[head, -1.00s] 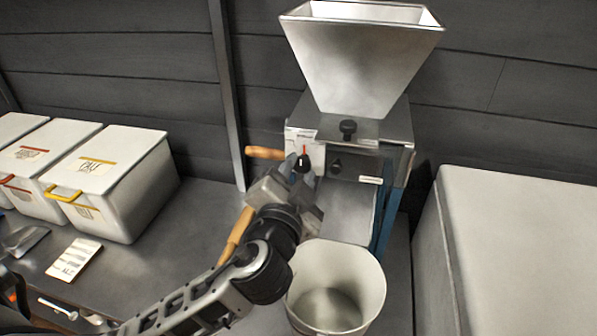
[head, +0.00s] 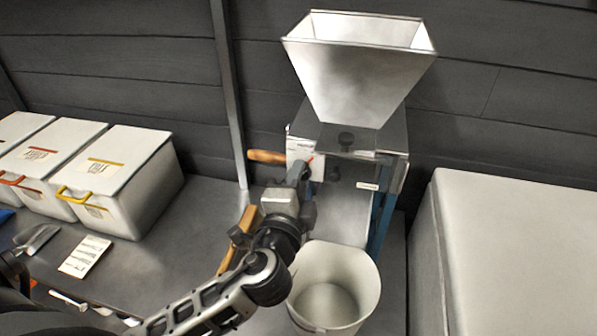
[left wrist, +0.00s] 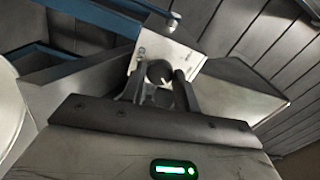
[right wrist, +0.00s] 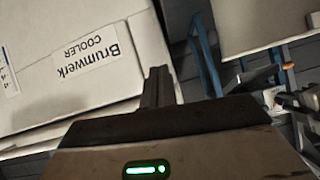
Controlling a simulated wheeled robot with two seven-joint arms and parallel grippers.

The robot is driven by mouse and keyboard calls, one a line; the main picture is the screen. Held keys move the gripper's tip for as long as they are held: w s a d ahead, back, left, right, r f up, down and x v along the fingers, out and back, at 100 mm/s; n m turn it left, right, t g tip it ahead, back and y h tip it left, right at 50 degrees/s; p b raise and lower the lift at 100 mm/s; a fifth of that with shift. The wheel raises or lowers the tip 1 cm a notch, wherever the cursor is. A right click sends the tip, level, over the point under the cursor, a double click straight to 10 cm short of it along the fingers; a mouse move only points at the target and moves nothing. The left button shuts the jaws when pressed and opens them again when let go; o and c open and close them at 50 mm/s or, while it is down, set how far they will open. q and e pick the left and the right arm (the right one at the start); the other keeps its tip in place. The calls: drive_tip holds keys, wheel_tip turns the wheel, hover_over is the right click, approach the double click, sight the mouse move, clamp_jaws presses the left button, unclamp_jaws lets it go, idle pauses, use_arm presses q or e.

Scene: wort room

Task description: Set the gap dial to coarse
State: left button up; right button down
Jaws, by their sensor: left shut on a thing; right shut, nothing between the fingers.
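The mill (head: 345,145) stands at the back with a flared metal hopper (head: 355,75) on top. Its gap dial is a dark knob (left wrist: 158,72) on a white plate (left wrist: 165,50), on the mill's left front. My left gripper (head: 303,180) is at the dial, its fingers shut on the knob. In the head view the gripper partly hides the knob, and a red pointer (head: 310,160) slants up to the right. The plate's markings are too small to read. My right gripper (right wrist: 157,85) is shut and empty, near the cooler, and is outside the head view.
A white bucket (head: 333,290) stands below the mill. A wooden crank handle (head: 266,157) sticks out left of the dial. White lidded bins (head: 130,165), a scoop (head: 38,238) and a card (head: 85,257) are on the left. A big white cooler (head: 510,250) fills the right.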

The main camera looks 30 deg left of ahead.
use_arm(q)
drive_tip(key=shift+r+m+p, duration=0.1)
drive_tip(key=shift+m+p, duration=0.4)
drive_tip(key=shift+m, duration=0.5)
drive_tip(key=o, duration=0.9)
drive_tip(key=shift+o, duration=0.2)
